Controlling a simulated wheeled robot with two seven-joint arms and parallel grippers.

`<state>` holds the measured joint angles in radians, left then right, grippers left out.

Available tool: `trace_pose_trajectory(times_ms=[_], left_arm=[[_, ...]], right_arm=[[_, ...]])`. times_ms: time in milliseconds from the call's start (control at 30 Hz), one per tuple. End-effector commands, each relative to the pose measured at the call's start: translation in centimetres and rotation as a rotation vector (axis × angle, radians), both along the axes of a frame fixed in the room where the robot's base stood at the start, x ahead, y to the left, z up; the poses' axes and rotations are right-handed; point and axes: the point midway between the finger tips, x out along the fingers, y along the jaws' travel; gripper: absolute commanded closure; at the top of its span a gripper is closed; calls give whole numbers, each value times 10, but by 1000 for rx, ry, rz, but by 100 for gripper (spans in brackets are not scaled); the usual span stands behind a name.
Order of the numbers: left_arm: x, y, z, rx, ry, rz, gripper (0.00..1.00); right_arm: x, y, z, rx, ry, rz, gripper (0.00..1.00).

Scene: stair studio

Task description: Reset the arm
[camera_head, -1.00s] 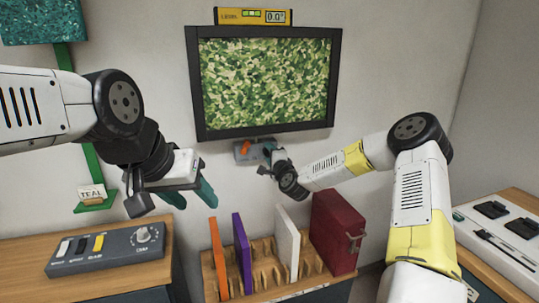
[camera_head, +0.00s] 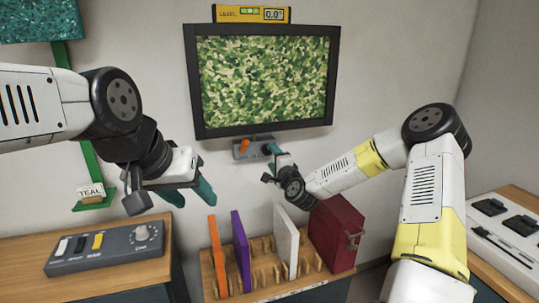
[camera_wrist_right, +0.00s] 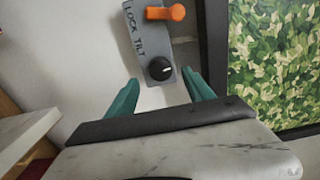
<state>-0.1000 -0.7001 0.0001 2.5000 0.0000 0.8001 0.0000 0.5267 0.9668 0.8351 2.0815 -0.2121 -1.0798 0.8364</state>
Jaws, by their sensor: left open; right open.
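My left gripper (camera_head: 187,196) hangs at the left of the head view, its teal fingers apart and empty, in front of the wall and left of the framed picture. My right gripper (camera_head: 270,165) is just below the picture frame, near a grey wall panel (camera_head: 241,151) with an orange lever. In the right wrist view its two teal fingers (camera_wrist_right: 160,93) are apart with nothing between them. The panel (camera_wrist_right: 152,40) there reads "LOCK TILT" and bears an orange lever (camera_wrist_right: 166,13) and a black knob (camera_wrist_right: 160,69). The fingers appear apart from both.
A camouflage-patterned framed picture (camera_head: 264,121) hangs on the wall with a yellow level (camera_head: 251,14) on top. Below stands a wooden rack (camera_head: 268,286) with upright coloured panels and a dark red box (camera_head: 336,233). A grey control box (camera_head: 105,251) sits on the left table.

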Motion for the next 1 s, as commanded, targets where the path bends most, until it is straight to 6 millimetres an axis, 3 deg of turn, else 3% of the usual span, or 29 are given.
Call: trace_pose_trajectory(times_ms=[200,600,833,1000], left_arm=[[0,0,0,0,0,0,50],[0,0,0,0,0,0,50],[0,0,0,0,0,0,50],[0,0,0,0,0,0,50]], right_arm=[[-18,-6,0,0,0,0,39],[-21,-2,2,-41,4,21,39],[-52,18,11,-409,55,180,39],[-89,7,22,-742,123,286,39]])
